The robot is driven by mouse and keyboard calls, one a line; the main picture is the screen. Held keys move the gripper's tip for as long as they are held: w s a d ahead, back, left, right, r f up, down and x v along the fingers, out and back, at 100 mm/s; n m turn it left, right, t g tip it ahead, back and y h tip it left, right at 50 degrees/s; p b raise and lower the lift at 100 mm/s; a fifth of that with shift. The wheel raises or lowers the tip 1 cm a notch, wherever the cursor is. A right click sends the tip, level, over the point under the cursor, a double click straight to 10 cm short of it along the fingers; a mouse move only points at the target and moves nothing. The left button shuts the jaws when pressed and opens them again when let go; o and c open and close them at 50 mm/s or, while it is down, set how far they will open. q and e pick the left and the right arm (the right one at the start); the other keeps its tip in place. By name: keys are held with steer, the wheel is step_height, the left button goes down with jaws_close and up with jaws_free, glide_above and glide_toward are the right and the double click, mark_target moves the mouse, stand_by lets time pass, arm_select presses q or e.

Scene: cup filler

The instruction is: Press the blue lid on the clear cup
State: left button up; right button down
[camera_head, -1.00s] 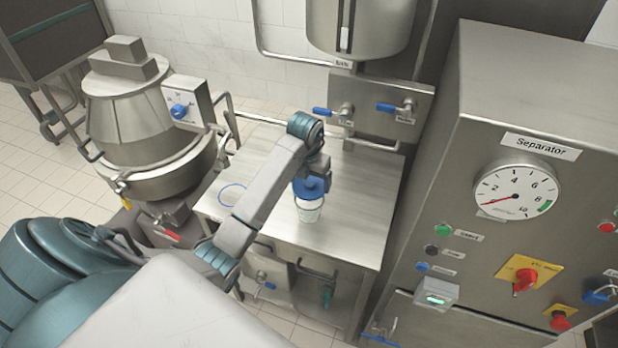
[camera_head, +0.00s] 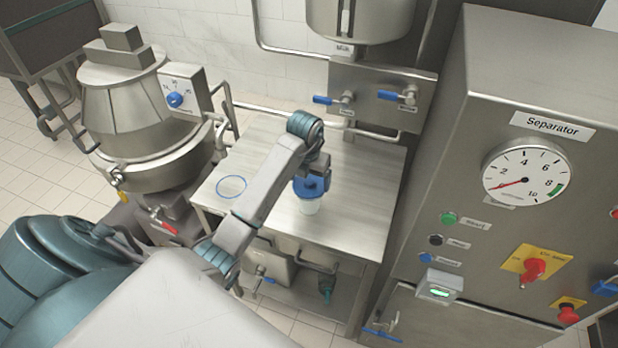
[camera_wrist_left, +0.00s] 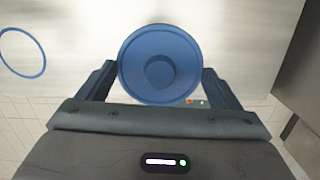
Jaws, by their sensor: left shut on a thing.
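The blue lid (camera_head: 308,189) is held by my left gripper (camera_head: 314,181) over the clear cup (camera_head: 309,208), which stands upright on the steel table. The lid covers the cup's rim in the head view; I cannot tell whether it is fully seated. In the left wrist view, the round lid (camera_wrist_left: 160,64) with a raised middle lies between the two fingers of my left gripper (camera_wrist_left: 160,82), which are shut on it. The lid hides the cup there. My right gripper is out of view.
A blue ring outline (camera_head: 231,187) marks the steel table (camera_head: 350,229) left of the cup. Blue-handled valves (camera_head: 347,98) sit on a panel behind. The Separator cabinet (camera_head: 489,130) stands right of the table, and a steel kettle (camera_head: 128,110) stands to the left. The table is otherwise clear.

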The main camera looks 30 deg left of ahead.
arm_select(q)
steer(key=shift+f+b, duration=0.4)
stand_by(0.3)
steer(key=o, duration=0.8)
steer(key=shift+c, duration=0.2)
steer(key=shift+r, duration=0.1)
steer(key=shift+r, duration=0.25)
step_height(320, 180, up, 3)
steer(key=shift+s+r, duration=0.15)
steer(key=shift+r, duration=0.05)
step_height(320, 180, up, 7)
steer(key=p, duration=0.6)
steer(key=shift+s+f+p, duration=0.15)
steer(key=shift+s+p, duration=0.25)
steer(key=shift+s, duration=0.05)
